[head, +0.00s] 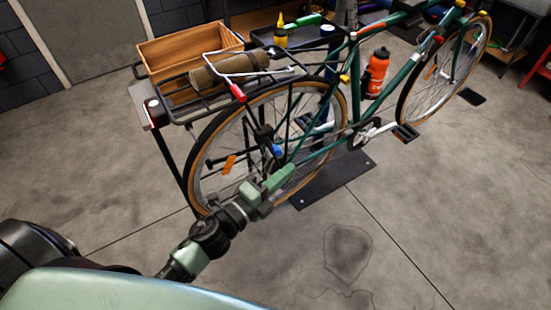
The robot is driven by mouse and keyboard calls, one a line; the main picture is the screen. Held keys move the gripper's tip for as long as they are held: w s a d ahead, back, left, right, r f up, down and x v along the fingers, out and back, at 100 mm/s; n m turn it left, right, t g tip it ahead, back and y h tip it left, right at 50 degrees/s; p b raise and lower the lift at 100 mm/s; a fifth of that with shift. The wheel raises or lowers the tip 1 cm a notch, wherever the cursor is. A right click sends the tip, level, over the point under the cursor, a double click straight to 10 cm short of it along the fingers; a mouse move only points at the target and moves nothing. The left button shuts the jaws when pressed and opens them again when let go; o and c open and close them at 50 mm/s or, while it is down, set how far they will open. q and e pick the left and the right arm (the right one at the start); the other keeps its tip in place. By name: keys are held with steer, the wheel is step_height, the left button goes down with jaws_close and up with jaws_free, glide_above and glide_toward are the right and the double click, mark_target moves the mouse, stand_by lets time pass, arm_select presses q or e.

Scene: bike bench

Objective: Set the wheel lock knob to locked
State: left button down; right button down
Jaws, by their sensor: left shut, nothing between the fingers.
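A green bicycle (398,77) stands with its rear wheel (194,158) toward me. A small blue knob-like part (277,150) shows near the rear hub, beside black fittings. I take it for the wheel lock knob, but it is too small to read its setting. My left gripper (291,170) reaches up from the lower left and is shut and empty. Its tips are just below and right of the blue part in the picture; I cannot tell if they touch anything. My right gripper is not in view.
A rear rack (180,112) carries a brown roll (225,70) and a red-tipped lever (237,92). A wooden crate (185,57) stands behind. An orange bottle (376,73) is beyond the frame. A dark floor plate (335,183) lies under the bicycle. The floor in front is clear.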

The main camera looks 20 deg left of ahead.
mark_target(276, 150)
arm_select(q)
steer(key=w+a, duration=0.2)
steer(key=a, duration=0.1)
steer(key=shift+w+a, duration=0.1)
steer(key=shift+a, duration=0.05)
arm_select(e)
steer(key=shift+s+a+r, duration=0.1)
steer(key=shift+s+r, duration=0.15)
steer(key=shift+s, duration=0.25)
arm_select(q)
steer(key=w+a, duration=0.2)
steer(key=shift+a, duration=0.4)
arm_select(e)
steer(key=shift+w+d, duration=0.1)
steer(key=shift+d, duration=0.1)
arm_select(q)
steer(key=shift+w, duration=0.1)
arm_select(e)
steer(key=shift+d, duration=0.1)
